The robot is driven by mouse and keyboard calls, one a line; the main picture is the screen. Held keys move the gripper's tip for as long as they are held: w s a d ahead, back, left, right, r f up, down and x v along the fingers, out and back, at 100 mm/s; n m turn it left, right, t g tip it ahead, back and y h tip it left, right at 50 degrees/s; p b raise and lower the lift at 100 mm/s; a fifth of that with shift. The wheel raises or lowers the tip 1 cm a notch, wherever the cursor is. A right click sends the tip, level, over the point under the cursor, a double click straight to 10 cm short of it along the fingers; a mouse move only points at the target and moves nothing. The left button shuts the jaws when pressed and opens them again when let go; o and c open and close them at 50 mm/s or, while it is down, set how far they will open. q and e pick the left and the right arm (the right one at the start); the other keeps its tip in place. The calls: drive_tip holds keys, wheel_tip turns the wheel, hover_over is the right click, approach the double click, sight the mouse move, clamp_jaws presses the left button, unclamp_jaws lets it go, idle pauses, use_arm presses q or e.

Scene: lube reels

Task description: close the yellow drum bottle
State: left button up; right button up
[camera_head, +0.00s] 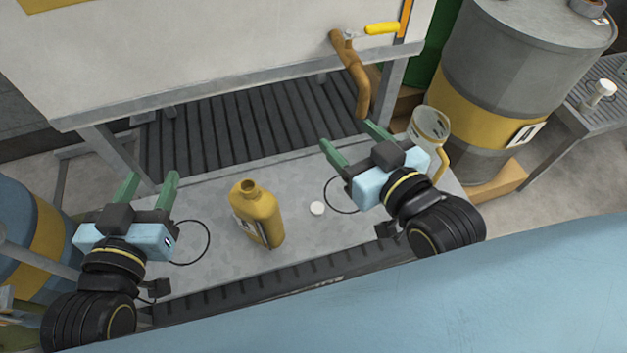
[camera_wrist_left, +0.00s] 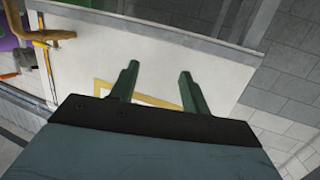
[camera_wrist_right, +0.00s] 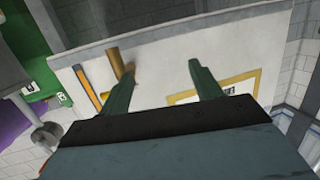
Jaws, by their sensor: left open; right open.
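The yellow bottle (camera_head: 257,216) stands upright on the grey metal bench, with its neck (camera_head: 249,187) open and uncapped. A small white cap (camera_head: 317,208) lies on the bench just to the right of the bottle. My left gripper (camera_head: 149,186) is open and empty, to the left of the bottle and apart from it. It also shows open in the left wrist view (camera_wrist_left: 158,80). My right gripper (camera_head: 347,141) is open and empty, above and right of the cap. It also shows open in the right wrist view (camera_wrist_right: 163,82). Neither wrist view shows the bottle or cap.
A clear jug (camera_head: 430,127) with a yellow handle stands behind my right gripper. A brown pipe (camera_head: 354,75) with a yellow-handled valve (camera_head: 382,29) hangs above the bench (camera_head: 205,196). A large grey and yellow drum (camera_head: 510,75) stands at right.

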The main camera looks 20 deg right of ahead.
drive_tip(key=s+f+g+h+p, duration=0.2)
drive_tip(key=s+f+g+p, duration=0.35)
drive_tip(key=f+g, duration=0.6)
use_arm(q)
drive_tip(key=s+a+f+g+y, duration=0.1)
drive_tip(key=s+a+f+g, duration=0.1)
drive_tip(key=f, duration=0.4)
drive_tip(key=s+a+f+g+y, duration=0.1)
drive_tip(key=s+a+f+g, duration=0.2)
drive_tip(key=s+f+g, duration=0.2)
drive_tip(key=s+a+f+g+y, duration=0.2)
drive_tip(key=s+a+f+g, duration=0.1)
drive_tip(key=f, duration=0.6)
drive_tip(key=shift+s+a+f+n+g, duration=0.25)
drive_tip(key=shift+s+g, duration=0.45)
drive_tip(key=shift+g, duration=0.5)
use_arm(e)
drive_tip(key=w+a+f+g+h, duration=0.1)
drive_tip(key=w+f+g, duration=0.1)
drive_tip(key=w, duration=0.4)
drive_tip(key=w+a+f+g, duration=0.2)
drive_tip(key=w+f, duration=0.2)
drive_tip(key=w, duration=0.2)
drive_tip(key=shift+a+n+h, duration=0.2)
drive_tip(key=shift+n+h, duration=0.1)
drive_tip(key=shift+h, duration=0.1)
drive_tip(key=shift+f, duration=0.15)
